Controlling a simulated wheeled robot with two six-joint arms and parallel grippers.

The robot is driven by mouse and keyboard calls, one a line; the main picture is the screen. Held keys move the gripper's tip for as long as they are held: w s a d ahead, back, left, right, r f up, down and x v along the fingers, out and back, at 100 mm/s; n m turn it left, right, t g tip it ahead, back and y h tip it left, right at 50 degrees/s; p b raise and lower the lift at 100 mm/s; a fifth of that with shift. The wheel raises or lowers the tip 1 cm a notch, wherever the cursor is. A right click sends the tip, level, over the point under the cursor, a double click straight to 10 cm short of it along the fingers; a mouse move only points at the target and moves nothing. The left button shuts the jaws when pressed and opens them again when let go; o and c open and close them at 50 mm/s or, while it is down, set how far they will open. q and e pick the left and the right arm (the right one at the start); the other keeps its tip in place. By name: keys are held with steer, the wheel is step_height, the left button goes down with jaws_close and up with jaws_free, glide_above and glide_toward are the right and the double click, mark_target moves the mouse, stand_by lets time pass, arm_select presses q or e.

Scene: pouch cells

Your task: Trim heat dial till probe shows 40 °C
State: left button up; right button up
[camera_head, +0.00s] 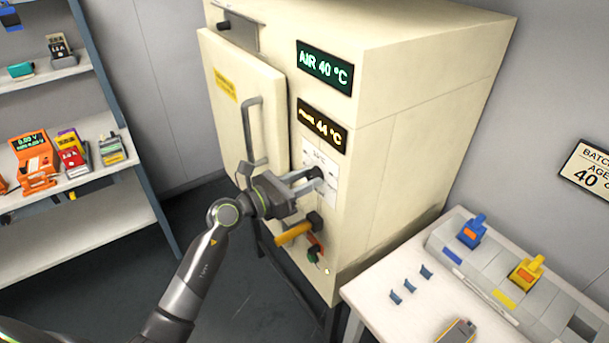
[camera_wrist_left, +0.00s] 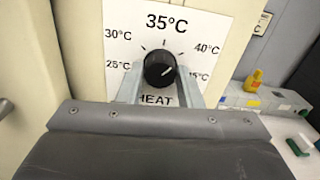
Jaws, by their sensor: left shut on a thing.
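The heat dial (camera_head: 316,172) is a black round knob on a white scale plate on the cream oven's front. In the left wrist view the dial (camera_wrist_left: 160,70) sits below the 35°C label, and its white mark points up and right, toward the 40°C side. My left gripper (camera_head: 307,179) is shut on the dial, one finger on each side. The amber probe display (camera_head: 322,126) reads 44 °C, its label blurred. The green air display (camera_head: 325,68) reads AIR 40 °C. My right gripper is out of view.
The oven door handle (camera_head: 252,130) is close left of my gripper. A yellow lever (camera_head: 295,234) sticks out below it. A white table (camera_head: 375,303) with blue and yellow items stands at right. A shelf (camera_head: 90,185) with instruments stands at left.

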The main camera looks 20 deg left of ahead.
arm_select(q)
steer(key=n+p, duration=0.3)
steer(key=n, duration=0.1)
steer(key=shift+r, duration=0.2)
steer(key=shift+f+n+p, duration=0.15)
steer(key=shift+n+p, duration=0.95)
steer(key=shift+p, duration=0.05)
steer(key=o, duration=1)
steer(key=shift+c, duration=0.2)
steer(key=shift+f, duration=0.1)
steer(key=b+v, duration=0.6)
steer(key=v, duration=1.1)
steer(key=shift+s+a, duration=0.2)
